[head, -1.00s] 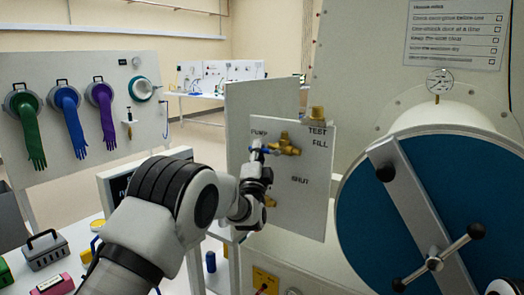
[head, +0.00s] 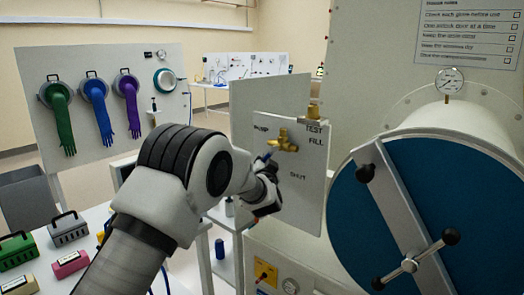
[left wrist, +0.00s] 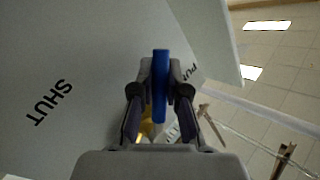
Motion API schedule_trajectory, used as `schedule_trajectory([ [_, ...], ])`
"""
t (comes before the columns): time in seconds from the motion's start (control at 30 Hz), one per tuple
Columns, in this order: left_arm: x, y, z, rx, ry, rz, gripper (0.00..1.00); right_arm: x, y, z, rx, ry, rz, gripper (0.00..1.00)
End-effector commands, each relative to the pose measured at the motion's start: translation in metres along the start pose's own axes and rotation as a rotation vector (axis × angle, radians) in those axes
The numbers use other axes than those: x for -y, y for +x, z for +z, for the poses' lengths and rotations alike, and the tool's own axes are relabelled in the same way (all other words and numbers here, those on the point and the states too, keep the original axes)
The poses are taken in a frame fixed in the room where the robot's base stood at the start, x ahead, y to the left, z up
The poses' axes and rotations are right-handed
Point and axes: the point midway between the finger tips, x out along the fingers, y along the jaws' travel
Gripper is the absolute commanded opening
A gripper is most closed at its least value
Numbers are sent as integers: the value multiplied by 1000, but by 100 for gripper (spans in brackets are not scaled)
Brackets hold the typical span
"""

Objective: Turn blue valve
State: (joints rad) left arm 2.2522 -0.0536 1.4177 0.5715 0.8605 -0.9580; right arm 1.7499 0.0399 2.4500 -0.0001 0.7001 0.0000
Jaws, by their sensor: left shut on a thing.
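The brass valve (head: 286,141) is mounted on a grey panel (head: 312,205) lettered PUMP, TEST, FILL and SHUT. Its blue handle (head: 269,156) points down and left from the valve body and is mostly hidden by my gripper in the head view. My left gripper (head: 267,168) is at the panel's left side, shut on the handle. In the left wrist view the blue handle (left wrist: 161,86) stands between the two fingers (left wrist: 160,95), with the SHUT lettering to the left. My right gripper is not in view.
A large blue round door (head: 390,225) with a bar and handles stands close to the right. A board with green, blue and purple gloves (head: 96,105) is at the left. Toolboxes (head: 68,229) sit on the table at lower left.

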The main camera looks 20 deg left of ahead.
Motion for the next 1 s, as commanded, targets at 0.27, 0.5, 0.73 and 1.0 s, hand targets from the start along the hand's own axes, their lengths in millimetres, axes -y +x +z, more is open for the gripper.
schedule_trajectory([
  [0.27, -11, -9, -3, 148, -198, 86, 0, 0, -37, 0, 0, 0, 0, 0],
  [0.5, -22, -18, -5, 276, -374, 158, 0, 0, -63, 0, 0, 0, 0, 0],
  [0.73, -31, -27, -8, 397, -542, 227, 0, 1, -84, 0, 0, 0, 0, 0],
  [1.0, -42, -36, -14, 537, -740, 307, 0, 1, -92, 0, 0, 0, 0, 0],
])
